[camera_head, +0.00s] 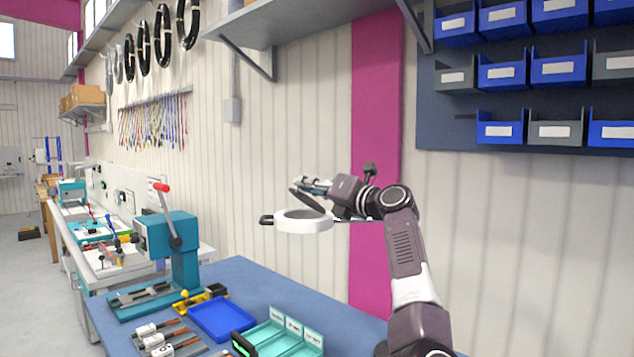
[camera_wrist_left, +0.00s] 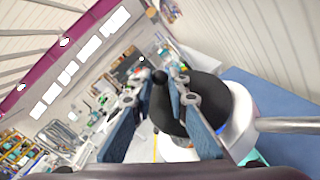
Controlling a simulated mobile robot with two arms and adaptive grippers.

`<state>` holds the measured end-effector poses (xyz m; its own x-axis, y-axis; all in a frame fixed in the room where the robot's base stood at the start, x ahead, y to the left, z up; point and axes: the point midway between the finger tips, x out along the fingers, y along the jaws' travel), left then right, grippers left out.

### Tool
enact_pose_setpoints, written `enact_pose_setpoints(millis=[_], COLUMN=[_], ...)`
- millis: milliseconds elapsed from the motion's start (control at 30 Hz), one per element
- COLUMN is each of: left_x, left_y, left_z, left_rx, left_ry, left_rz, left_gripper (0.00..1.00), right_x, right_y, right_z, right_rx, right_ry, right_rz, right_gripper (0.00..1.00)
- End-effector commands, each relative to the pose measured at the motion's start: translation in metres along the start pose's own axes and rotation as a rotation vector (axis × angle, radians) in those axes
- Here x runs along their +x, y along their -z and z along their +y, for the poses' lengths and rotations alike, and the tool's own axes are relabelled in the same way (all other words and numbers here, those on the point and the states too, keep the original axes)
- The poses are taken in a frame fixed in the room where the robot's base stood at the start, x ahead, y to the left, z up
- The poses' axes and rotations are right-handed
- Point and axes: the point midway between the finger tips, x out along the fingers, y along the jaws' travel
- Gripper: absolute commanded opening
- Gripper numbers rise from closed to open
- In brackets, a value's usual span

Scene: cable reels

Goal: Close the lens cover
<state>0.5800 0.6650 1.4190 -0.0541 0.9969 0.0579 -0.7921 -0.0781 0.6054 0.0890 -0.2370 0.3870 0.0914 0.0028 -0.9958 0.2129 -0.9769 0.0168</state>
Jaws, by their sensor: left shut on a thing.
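The magnifier lamp has a round white head (camera_head: 303,224) held level above the bench, with a thin arm running right toward the wall. Its dark round lens cover (camera_head: 314,201) stands tilted open above the ring, raised on the left side. In the left wrist view the cover (camera_wrist_left: 200,100) is a dark disc beside the white ring (camera_wrist_left: 243,115), with a small black knob (camera_wrist_left: 158,76) at its edge. My left gripper (camera_head: 303,185) is at the cover's raised edge, its blue-grey fingers (camera_wrist_left: 154,82) shut on the cover by the knob. My right gripper is out of view.
Below are a blue bench (camera_head: 262,279), a teal press (camera_head: 172,245) with a red-tipped lever, a blue tray (camera_head: 222,318) and a green-edged divided box (camera_head: 282,340). A shelf (camera_head: 290,18) and blue bins (camera_head: 530,70) hang on the wall.

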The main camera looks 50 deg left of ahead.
Motion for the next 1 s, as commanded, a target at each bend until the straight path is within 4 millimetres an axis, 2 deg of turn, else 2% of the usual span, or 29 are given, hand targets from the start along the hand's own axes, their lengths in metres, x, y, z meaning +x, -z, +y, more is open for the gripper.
enact_pose_setpoints(millis=[500, 1000], left_x=[0.015, 0.018], left_y=[0.036, 0.049], left_z=[-0.003, -0.007], left_rx=[-0.328, -0.445], left_ry=[0.158, 0.214], left_rz=[0.238, 0.323], left_gripper=[0.0, 0.0], right_x=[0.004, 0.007], right_y=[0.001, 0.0], right_z=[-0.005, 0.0], right_rx=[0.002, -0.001], right_ry=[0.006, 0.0], right_rz=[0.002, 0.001], right_gripper=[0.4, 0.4])
